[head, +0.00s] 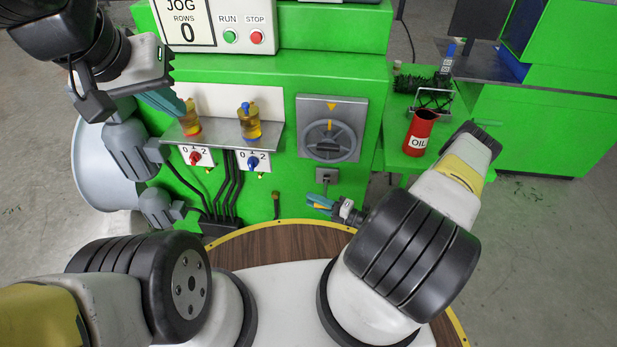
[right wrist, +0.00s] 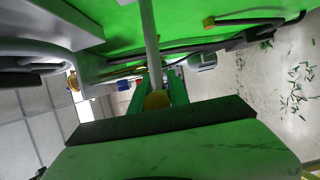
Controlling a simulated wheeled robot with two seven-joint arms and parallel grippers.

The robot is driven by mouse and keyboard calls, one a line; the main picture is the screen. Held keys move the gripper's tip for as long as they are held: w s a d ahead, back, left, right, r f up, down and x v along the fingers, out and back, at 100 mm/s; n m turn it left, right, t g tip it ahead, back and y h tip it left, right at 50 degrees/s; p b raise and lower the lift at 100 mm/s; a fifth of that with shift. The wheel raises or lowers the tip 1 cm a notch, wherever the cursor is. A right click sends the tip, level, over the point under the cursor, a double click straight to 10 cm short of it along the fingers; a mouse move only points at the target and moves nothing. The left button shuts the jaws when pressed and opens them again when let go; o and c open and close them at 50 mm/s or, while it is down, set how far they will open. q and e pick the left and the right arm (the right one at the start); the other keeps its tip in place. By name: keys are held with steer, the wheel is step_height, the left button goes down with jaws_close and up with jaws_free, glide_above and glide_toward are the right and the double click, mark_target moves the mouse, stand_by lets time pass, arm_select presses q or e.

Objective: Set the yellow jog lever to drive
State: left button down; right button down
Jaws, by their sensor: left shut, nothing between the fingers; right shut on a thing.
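The yellow knob of the jog lever (right wrist: 157,100) shows in the right wrist view at the end of a grey rod. It sits between the green fingers of my right gripper (right wrist: 160,88), which is shut on it. In the head view my right gripper (head: 318,202) is low in front of the green machine, below the handwheel, and the lever cannot be made out there. My left gripper (head: 177,104) is shut and empty beside the left oil cup on the shelf. The lever's marked positions are not visible.
The green machine carries a display with RUN and STOP buttons (head: 243,37). A red switch (head: 194,158), a blue switch (head: 253,162) and a grey handwheel (head: 331,139) are on its front. A red oil can (head: 420,132) stands on the right. Black cables hang below the switches.

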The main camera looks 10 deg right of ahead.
steer(key=shift+w+r+m, duration=0.2)
steer(key=shift+r+m, duration=0.2)
steer(key=shift+r, duration=0.7)
steer(key=shift+d, duration=0.1)
steer(key=c, duration=1.3)
jaws_free()
steer(key=shift+o, duration=0.2)
steer(key=v, duration=0.7)
steer(key=shift+s+d+r, duration=0.15)
steer(key=shift+s+d, duration=0.05)
steer(key=shift+d, duration=0.15)
